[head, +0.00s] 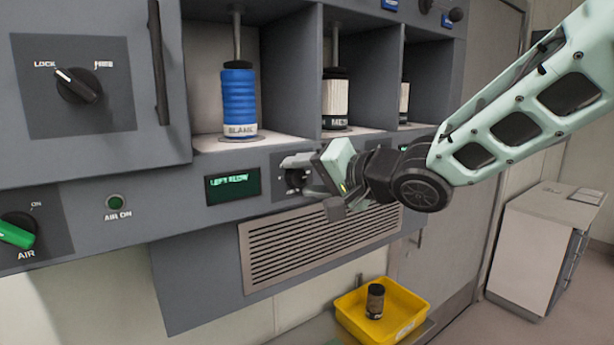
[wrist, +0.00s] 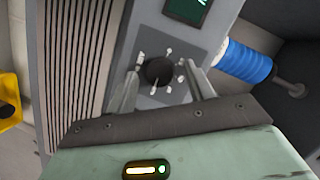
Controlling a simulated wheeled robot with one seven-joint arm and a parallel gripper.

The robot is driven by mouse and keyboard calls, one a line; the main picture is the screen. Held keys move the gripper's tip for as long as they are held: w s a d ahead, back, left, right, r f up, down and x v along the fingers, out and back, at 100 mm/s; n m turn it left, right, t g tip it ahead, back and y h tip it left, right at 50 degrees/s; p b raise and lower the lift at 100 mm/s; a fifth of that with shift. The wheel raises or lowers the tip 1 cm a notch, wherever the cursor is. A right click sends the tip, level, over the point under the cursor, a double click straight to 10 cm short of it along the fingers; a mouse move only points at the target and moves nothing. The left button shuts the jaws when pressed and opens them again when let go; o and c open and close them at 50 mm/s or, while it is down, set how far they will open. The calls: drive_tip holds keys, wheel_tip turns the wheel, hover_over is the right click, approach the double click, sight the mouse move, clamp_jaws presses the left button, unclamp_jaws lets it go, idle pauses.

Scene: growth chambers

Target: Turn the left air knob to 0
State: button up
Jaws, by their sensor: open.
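The left air knob (wrist: 159,71) is a dark round knob on a grey plate with white marks around it, seen in the wrist view. My gripper (wrist: 160,88) is open, with one finger on each side of the knob and a visible gap to it. In the head view my gripper (head: 303,176) is at the panel, right of the green display (head: 232,186) that appears to read "LEFT FLOW". There the gripper hides most of the knob. The knob's setting is too small to read.
A blue cylinder (head: 239,100) stands in the bay above the display. A vent grille (head: 310,245) lies below the gripper. A yellow bin (head: 405,325) with a dark jar sits lower right. A lock knob (head: 78,86) and a green-handled air switch (head: 16,234) are at left.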

drive_tip(key=shift+c, duration=0.3)
drive_tip(key=c, duration=0.9)
